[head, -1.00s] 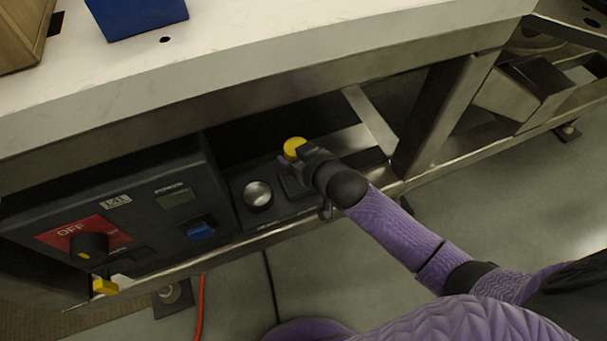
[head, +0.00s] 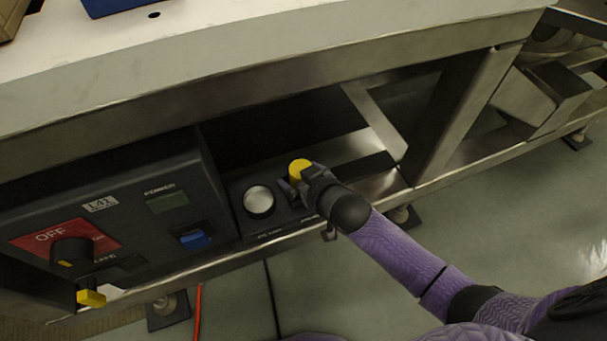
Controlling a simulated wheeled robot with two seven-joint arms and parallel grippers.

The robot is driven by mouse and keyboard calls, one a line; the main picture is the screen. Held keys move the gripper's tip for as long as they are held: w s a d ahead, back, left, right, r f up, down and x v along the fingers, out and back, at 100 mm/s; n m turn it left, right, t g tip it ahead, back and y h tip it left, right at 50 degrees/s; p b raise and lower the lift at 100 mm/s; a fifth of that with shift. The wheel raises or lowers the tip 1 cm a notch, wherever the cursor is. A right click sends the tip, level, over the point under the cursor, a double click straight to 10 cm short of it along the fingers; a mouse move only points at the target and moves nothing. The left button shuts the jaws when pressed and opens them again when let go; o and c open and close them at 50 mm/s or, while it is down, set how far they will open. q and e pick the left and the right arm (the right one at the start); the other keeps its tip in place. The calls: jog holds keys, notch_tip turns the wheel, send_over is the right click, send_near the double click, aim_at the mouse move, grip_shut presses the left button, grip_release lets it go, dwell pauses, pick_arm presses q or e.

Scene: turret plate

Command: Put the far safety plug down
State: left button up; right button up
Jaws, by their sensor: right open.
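A yellow-topped safety plug (head: 300,169) is at the small dark panel (head: 243,222), to the right of the round silver knob (head: 258,201). My right gripper (head: 301,184) is open right at this plug, with its dark fingers beside and partly in front of it. The plug's lower part is hidden, so I cannot tell whether it touches the panel. Another yellow piece (head: 91,298) sits at the lower left, below the black rotary switch on the red OFF plate (head: 42,240). My left gripper is not in view.
The dark control box (head: 130,210) with a green display (head: 168,202) and a blue switch (head: 194,239) stands left of the small panel. The white tabletop (head: 250,40) and its metal frame overhang above. A table leg (head: 455,115) stands to the right.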

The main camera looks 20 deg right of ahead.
jog(key=shift+s+r+p, duration=0.2)
jog(key=shift+r+p, duration=0.1)
jog(key=shift+r, duration=0.1)
pick_arm(q)
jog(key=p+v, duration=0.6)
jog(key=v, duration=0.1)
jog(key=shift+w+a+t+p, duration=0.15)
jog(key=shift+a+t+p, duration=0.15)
jog(key=shift+p, duration=0.05)
pick_arm(e)
jog(key=v, duration=1.1)
jog(key=shift+s, duration=0.3)
jog(key=shift+d+f, duration=0.1)
